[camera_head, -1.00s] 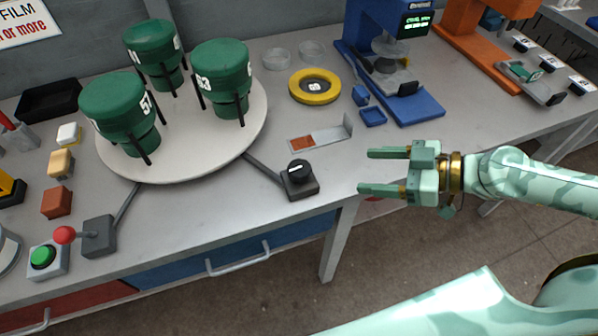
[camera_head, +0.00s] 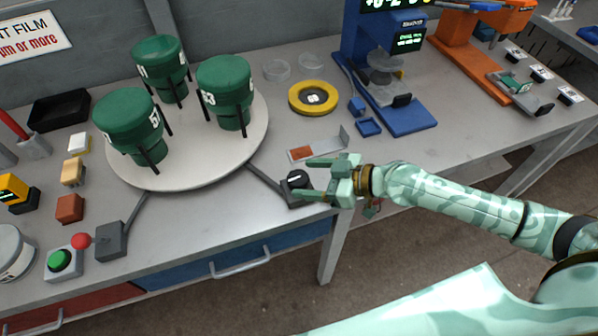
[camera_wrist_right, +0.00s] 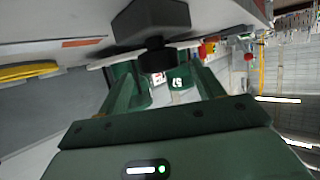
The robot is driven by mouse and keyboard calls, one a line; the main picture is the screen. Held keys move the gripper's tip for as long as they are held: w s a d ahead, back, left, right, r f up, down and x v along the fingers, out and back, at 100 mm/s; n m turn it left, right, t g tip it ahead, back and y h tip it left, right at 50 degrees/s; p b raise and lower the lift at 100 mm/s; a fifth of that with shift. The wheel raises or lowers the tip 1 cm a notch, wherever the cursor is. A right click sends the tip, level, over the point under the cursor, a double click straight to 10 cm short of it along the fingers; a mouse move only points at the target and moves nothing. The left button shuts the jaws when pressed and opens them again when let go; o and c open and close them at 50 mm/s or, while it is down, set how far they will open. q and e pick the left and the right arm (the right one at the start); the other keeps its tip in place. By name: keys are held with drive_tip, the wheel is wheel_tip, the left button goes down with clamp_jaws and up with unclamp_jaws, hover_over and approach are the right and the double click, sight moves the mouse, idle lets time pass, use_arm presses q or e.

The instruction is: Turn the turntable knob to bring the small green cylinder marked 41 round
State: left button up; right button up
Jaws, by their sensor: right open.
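The black turntable knob (camera_head: 297,179) sits on a small dark base at the table's front edge, linked by a bar to the round white turntable (camera_head: 190,180). Three green cylinders on black legs stand on it. The front left one (camera_head: 127,112) reads 57 and the right one (camera_head: 224,80) appears to read 63. The back one (camera_head: 158,58) has a partly turned mark ending in 1, not fully readable. My right gripper (camera_head: 305,178) is open, its fingertips to either side of the knob. The knob shows between the fingers in the right wrist view (camera_wrist_right: 155,55); contact is unclear. My left gripper is out of view.
A red-tipped lever (camera_head: 81,241) and green button (camera_head: 59,260) stand at the front left. A yellow ring (camera_head: 314,97), a metal bracket (camera_head: 325,148) and a blue machine (camera_head: 400,118) lie beyond my right gripper.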

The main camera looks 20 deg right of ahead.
sight(301, 178)
drive_tip(key=shift+x, duration=1.75)
drive_tip(key=shift+f, duration=0.1)
drive_tip(key=c, duration=1)
drive_tip(key=shift+r+m+h+p, duration=0.3)
drive_tip(key=shift+r+p, duration=0.05)
drive_tip(key=shift+p, duration=0.8)
drive_tip(key=shift+f+t+p, duration=0.2)
drive_tip(key=shift+t+p, duration=0.2)
drive_tip(key=shift+f, duration=0.1)
drive_tip(key=o, duration=1)
drive_tip(key=shift+d, duration=0.1)
